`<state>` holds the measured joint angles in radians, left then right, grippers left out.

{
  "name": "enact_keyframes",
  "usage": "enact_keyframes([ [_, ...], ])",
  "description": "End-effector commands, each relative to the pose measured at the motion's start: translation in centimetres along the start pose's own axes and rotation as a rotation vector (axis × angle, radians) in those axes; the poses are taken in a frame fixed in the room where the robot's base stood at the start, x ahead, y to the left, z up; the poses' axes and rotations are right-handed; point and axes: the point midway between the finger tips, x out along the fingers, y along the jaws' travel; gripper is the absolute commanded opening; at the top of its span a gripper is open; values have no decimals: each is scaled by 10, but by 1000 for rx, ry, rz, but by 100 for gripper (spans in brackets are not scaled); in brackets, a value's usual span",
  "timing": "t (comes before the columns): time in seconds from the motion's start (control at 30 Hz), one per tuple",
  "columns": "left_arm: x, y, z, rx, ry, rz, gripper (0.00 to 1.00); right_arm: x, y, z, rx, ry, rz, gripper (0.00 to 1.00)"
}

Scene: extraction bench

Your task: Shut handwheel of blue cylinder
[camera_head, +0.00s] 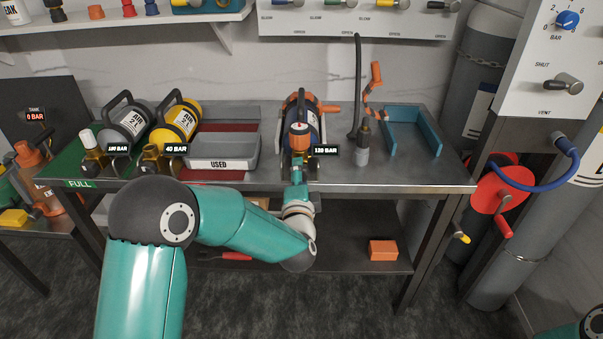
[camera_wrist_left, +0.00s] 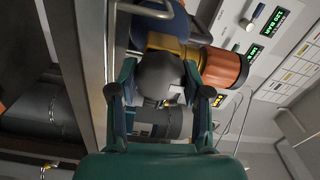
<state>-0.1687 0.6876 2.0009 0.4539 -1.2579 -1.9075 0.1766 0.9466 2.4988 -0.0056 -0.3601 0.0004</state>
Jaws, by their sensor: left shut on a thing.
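My left gripper (camera_head: 297,172) is at the front of this valve. In the left wrist view, the fingers of my left gripper (camera_wrist_left: 160,95) are on both sides of a round grey handwheel (camera_wrist_left: 162,76) and shut on it. The handwheel is hidden behind the gripper in the head view. My right gripper is out of view.
A grey USED tray (camera_head: 222,165) stands left of my gripper. A hose and fitting (camera_head: 362,140) and a blue holder (camera_head: 428,130) stand at the right.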

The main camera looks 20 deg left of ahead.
Motion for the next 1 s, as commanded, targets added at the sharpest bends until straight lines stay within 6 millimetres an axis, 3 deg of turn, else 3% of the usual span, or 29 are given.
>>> enact_keyframes([
  [0.03, -1, 8, 4, 10, -9, 19, 13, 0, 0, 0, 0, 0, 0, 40],
  [0.43, -1, 8, 4, 18, -9, 19, 13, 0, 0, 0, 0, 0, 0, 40],
  [0.47, -1, 8, 4, 17, -9, 19, 50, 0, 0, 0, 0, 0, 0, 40],
  [0.6, -1, 7, 4, 16, -7, 16, 73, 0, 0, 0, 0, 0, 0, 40],
  [1.0, -4, 2, 1, 13, -3, 6, 74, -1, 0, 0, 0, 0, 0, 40],
])
